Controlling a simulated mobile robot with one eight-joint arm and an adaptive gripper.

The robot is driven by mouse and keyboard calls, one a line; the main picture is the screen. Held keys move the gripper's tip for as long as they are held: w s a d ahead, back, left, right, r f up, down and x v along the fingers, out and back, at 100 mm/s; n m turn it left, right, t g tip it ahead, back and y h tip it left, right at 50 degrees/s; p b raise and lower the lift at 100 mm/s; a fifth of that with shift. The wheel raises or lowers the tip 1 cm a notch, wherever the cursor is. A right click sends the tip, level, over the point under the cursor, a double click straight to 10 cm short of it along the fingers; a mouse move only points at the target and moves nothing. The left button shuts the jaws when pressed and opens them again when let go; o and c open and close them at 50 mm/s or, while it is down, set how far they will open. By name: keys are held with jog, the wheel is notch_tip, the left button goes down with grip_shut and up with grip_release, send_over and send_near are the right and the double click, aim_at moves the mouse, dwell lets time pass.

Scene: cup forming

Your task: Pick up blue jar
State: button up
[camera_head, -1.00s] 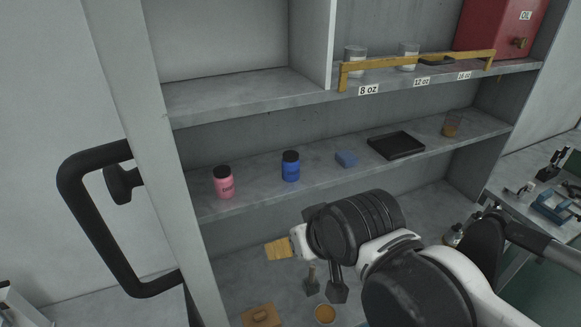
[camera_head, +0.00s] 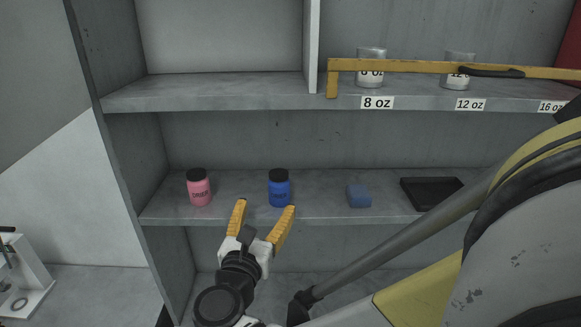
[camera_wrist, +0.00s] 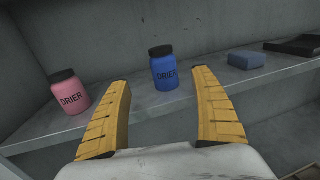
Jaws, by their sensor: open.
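The blue jar (camera_head: 279,190) has a black lid and stands upright on the middle shelf. My gripper (camera_head: 266,208) is open and empty, just in front of the shelf edge and a little below the jar. Its two yellow fingers also show in the wrist view (camera_wrist: 161,78), apart from the jar. The jar's back side is hidden.
A pink jar (camera_head: 199,188) stands to the left on the same shelf (camera_head: 235,182). A blue block (camera_head: 359,196) and a black tray (camera_head: 431,192) lie to the right.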

aim_at(277, 190)
jog(key=x, duration=0.4)
jog(key=shift+w, duration=0.4)
jog(key=x, duration=0.5)
jog(key=shift+d+r, duration=0.1)
jog(key=shift+d, duration=0.3)
jog(key=c, duration=1.3)
